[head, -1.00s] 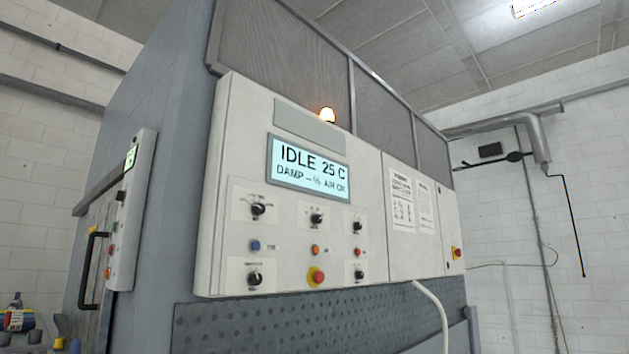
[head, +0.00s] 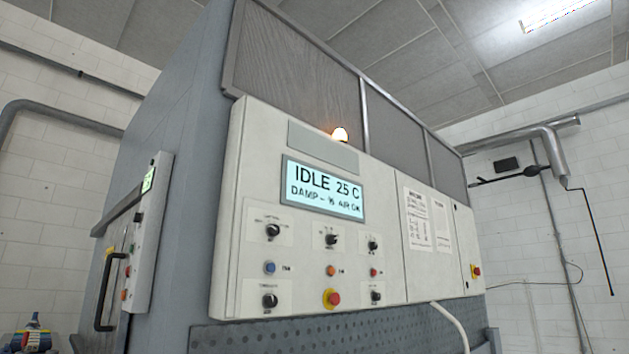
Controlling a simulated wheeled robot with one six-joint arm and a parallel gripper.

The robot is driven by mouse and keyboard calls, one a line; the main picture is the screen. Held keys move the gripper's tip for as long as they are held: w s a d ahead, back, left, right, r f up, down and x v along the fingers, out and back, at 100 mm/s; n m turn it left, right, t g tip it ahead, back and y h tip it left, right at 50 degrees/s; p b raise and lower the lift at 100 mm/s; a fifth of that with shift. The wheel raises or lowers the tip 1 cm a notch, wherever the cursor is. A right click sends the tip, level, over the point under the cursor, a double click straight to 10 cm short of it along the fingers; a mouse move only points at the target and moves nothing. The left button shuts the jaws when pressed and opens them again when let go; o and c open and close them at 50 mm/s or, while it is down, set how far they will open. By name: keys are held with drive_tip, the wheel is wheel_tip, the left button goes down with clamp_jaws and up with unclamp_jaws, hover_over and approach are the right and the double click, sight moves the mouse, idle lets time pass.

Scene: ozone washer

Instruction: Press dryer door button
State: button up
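The dryer is a large grey machine with a white control panel (head: 400,260) facing me. Its lit display (head: 323,188) reads IDLE 25 C and a second line with DAMP and AIR OK. Below it are black knobs, a blue button (head: 269,268), an orange button (head: 330,271), a small red button (head: 374,272) and a red stop button on yellow (head: 333,299). A narrow side panel (head: 146,235) at the left carries a small green screen, a black knob and small coloured buttons. Labels are too small to read, so I cannot tell which is the door button. My gripper is out of view.
A black door handle (head: 104,295) is beside the side panel. An orange lamp (head: 340,134) glows above the main panel. A white hose (head: 452,322) hangs below it. Bottles (head: 33,335) are at the lower left. A pipe (head: 553,155) runs along the right wall.

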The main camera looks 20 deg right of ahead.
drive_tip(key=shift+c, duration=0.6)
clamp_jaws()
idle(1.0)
